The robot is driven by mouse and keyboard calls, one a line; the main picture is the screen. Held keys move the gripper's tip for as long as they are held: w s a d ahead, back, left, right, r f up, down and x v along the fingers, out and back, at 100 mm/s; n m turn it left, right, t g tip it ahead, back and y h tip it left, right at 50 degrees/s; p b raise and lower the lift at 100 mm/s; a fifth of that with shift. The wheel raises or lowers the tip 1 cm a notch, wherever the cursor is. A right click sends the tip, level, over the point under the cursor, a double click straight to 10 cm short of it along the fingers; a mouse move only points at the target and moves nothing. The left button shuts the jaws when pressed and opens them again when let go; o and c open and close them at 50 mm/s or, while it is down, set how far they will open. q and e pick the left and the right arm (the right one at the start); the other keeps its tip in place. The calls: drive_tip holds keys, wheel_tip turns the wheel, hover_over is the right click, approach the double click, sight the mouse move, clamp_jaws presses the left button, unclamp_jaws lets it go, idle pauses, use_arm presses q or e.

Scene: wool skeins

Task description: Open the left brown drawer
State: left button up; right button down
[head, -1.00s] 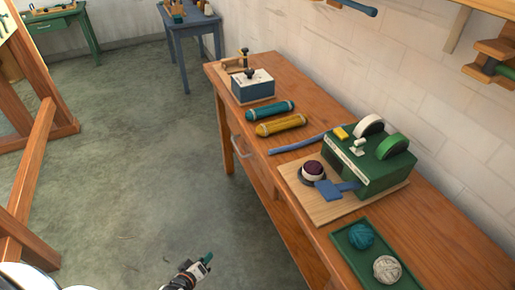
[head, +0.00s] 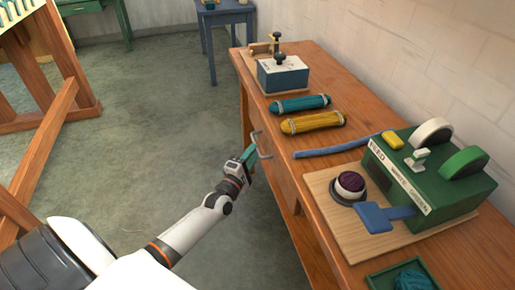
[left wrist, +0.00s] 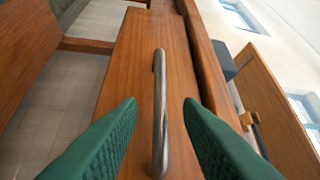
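The brown drawer (left wrist: 132,75) is in the front of the wooden bench; its front looks flush with the bench in the head view. Its grey metal bar handle (head: 265,148) sticks out from the front, and it also shows upright in the left wrist view (left wrist: 159,70). My left gripper (head: 252,155) is at the handle. In the left wrist view its two green fingers (left wrist: 160,112) are apart, one on each side of the handle, with a gap visible on both sides. My right gripper is not in view.
On the bench top (head: 300,165) stand a blue box with a black knob (head: 283,74), teal (head: 299,104) and yellow (head: 313,122) skeins, a green machine (head: 430,180) and a green tray (head: 378,283). The floor (head: 170,130) before the drawer is clear.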

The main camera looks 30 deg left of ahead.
use_arm(q)
drive_tip(key=shift+w+a+r, duration=0.1)
drive_tip(key=shift+w, duration=0.85)
drive_tip(key=shift+w+a+r, duration=0.1)
drive_tip(key=shift+w, duration=0.8)
clamp_jaws()
